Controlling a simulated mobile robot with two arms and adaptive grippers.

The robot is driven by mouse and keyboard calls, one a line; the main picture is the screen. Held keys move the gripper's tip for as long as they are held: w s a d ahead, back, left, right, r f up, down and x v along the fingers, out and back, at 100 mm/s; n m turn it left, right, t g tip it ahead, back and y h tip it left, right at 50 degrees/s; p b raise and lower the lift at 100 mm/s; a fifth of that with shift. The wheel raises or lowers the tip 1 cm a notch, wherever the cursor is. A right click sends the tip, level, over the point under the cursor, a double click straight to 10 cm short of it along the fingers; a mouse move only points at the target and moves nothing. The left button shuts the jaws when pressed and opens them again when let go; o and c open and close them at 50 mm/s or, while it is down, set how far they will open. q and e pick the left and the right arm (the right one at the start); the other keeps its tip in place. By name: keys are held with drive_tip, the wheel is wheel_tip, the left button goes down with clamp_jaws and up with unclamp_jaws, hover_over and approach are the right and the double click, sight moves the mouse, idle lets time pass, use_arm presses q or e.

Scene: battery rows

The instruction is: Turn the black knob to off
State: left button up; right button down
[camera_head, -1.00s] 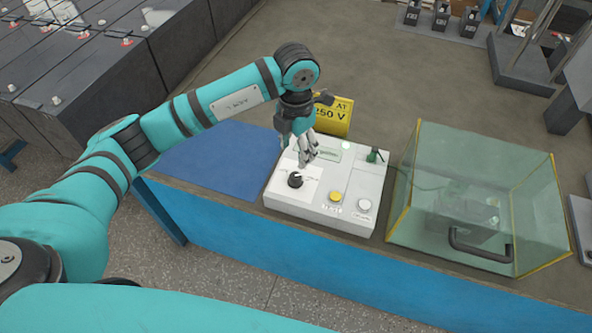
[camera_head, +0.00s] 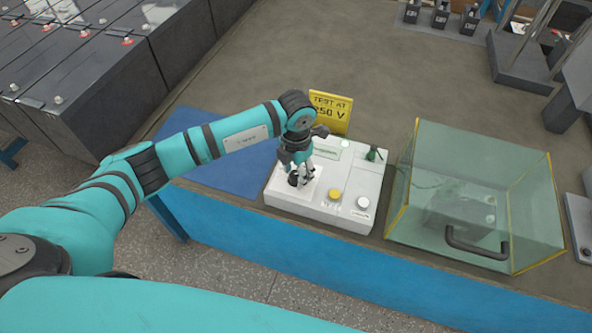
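The black knob (camera_head: 293,181) sits on the left part of a white control box (camera_head: 322,205) on the bench. My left gripper (camera_head: 302,181) points down right at the knob, and its fingers partly hide it. I cannot tell whether the fingers touch the knob or how far apart they are. The knob's pointer and labels are too small and covered to read. My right gripper is not in view.
A yellow button (camera_head: 335,194) and a white button (camera_head: 363,202) sit right of the knob. A green toggle (camera_head: 374,154) stands behind. A yellow sign (camera_head: 330,112) is behind the box, a blue mat (camera_head: 222,165) to the left, a clear handled cover (camera_head: 530,200) to the right.

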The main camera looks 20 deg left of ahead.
use_arm(q)
clamp_jaws()
